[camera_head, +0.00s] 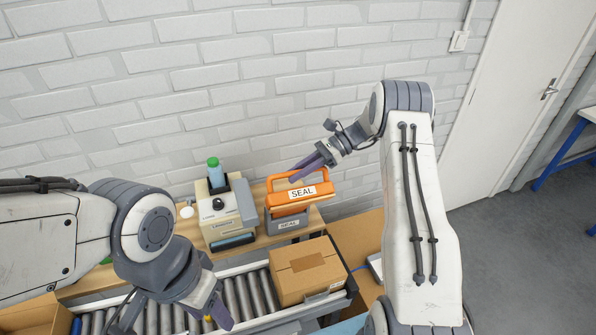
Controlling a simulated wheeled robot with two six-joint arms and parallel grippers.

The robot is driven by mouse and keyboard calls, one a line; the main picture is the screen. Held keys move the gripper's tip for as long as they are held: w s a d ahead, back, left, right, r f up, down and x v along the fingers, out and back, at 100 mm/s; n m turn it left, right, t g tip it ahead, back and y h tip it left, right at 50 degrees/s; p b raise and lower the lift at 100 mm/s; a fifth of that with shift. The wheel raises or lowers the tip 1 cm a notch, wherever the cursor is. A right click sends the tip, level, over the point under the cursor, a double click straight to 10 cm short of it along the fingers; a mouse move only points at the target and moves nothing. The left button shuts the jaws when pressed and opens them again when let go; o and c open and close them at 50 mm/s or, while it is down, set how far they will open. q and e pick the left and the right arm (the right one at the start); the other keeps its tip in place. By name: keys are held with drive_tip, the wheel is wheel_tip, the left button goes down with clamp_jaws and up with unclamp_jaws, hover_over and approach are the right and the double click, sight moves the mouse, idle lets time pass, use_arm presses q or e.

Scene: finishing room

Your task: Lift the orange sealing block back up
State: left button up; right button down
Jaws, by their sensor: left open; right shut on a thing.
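The orange sealing block (290,207) carries a white SEAL label and a loop handle. It sits above a grey base (287,224) that is also marked SEAL, on the wooden bench behind the conveyor. Whether the block touches the base cannot be told clearly. My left gripper (217,314) is open and empty over the roller conveyor at the lower left, well away from the block.
A cardboard box (305,268) lies on the roller conveyor (243,296) in front of the block. A beige machine (225,208) with a green-capped bottle (215,174) stands left of the block. A white brick wall (200,90) is close behind the bench.

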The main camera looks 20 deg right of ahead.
drive_tip(key=shift+w+r, duration=0.1)
drive_tip(key=shift+w, duration=0.15)
drive_tip(key=c, duration=0.8)
unclamp_jaws()
drive_tip(key=shift+w, duration=0.1)
drive_tip(key=shift+d, duration=0.25)
drive_tip(key=b+v, duration=0.4)
drive_tip(key=v, duration=0.6)
